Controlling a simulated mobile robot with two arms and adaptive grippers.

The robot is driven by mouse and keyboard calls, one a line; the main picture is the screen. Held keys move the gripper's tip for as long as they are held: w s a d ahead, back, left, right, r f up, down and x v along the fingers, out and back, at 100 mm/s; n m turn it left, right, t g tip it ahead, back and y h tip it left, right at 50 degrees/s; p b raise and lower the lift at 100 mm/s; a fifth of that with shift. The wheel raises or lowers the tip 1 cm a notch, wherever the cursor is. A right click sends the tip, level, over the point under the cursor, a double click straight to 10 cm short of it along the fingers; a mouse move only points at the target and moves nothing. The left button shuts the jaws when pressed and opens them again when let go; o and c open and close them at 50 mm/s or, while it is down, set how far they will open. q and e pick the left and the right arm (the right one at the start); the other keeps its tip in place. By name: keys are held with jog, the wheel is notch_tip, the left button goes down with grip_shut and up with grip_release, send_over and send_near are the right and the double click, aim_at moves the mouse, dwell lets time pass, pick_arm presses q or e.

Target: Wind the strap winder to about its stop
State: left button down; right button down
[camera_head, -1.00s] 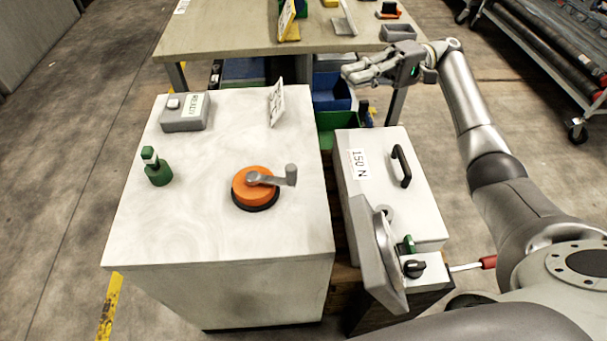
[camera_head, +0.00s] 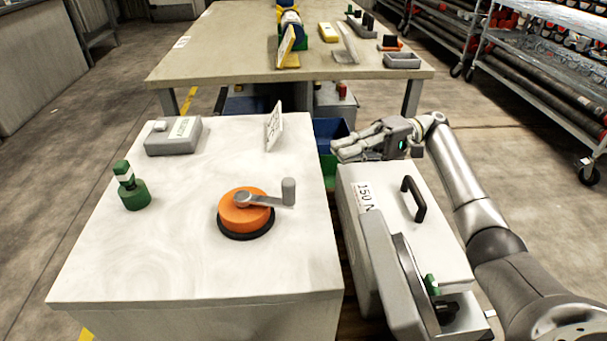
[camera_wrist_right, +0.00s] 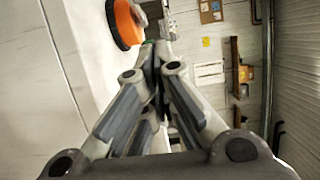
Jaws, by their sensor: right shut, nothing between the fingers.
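The strap winder (camera_head: 246,218) is an orange drum on a dark base on the white cabinet top. Its grey crank (camera_head: 268,199) points right and ends in an upright knob (camera_head: 288,191). My right gripper (camera_head: 340,149) is shut and empty, beyond the winder and to its right, above the gap behind the grey case. In the right wrist view the shut fingers (camera_wrist_right: 150,55) are in the middle, and part of the orange drum (camera_wrist_right: 124,22) shows at the top, apart from them. My left gripper is not in view.
On the white cabinet (camera_head: 180,255) stand a grey box (camera_head: 172,137), a green post (camera_head: 133,190) and a sign plate (camera_head: 274,127). A grey case (camera_head: 437,236) with a black handle (camera_head: 414,199) stands to the right. A work table (camera_head: 230,50) is behind.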

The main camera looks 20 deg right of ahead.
jog(key=a, duration=0.7)
jog(key=shift+s+a, duration=0.1)
jog(key=shift+s, duration=0.15)
jog(key=shift+s+a, duration=0.85)
jog(key=shift+a, duration=0.3)
jog(key=shift+s+a, duration=0.55)
jog(key=shift+s, duration=0.05)
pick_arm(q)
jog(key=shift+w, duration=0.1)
